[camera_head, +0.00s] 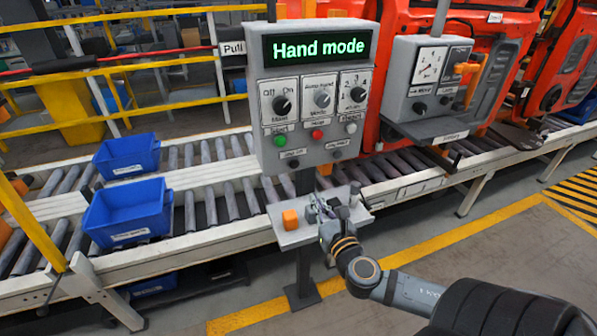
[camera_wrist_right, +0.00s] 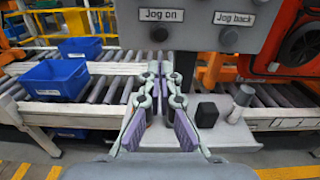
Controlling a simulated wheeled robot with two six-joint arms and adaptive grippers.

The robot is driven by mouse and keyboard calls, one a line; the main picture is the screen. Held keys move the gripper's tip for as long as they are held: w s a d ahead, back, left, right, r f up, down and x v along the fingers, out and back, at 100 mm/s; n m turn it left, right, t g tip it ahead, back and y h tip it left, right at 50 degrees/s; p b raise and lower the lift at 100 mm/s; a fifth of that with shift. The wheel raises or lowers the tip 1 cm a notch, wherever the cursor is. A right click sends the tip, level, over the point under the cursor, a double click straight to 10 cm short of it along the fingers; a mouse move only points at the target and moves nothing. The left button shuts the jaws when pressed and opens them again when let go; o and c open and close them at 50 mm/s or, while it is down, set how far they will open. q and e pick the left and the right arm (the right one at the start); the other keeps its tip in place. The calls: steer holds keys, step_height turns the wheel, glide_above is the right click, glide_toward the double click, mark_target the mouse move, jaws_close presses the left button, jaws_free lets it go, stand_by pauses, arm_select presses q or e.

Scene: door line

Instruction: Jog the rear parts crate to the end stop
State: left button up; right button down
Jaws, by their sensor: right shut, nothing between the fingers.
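Two blue crates stand on the roller lines at left: a rear crate (camera_head: 126,155) and a nearer crate (camera_head: 127,212). Both also show in the wrist view, the rear crate (camera_wrist_right: 80,47) behind the nearer crate (camera_wrist_right: 55,79). The control panel (camera_head: 312,100) reads "Hand mode". In the wrist view its low black buttons are the Jog on button (camera_wrist_right: 158,33) and the Jog back button (camera_wrist_right: 228,38). My right gripper (camera_head: 322,207) is shut and empty, below the panel and apart from the buttons; its fingers (camera_wrist_right: 157,82) point toward the panel. My left gripper is not in view.
A small shelf (camera_head: 280,238) under the panel holds an orange block (camera_head: 290,220) and dark pieces, close to my right gripper. Yellow rails (camera_head: 130,68) run at left.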

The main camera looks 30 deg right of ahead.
steer(key=p, duration=0.3)
glide_toward(295, 164)
steer(key=x, duration=0.5)
steer(key=shift+w, duration=0.35)
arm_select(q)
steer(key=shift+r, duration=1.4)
arm_select(e)
steer(key=shift+w+d+f, duration=0.15)
steer(key=shift+w+d, duration=0.05)
steer(key=shift+w, duration=0.4)
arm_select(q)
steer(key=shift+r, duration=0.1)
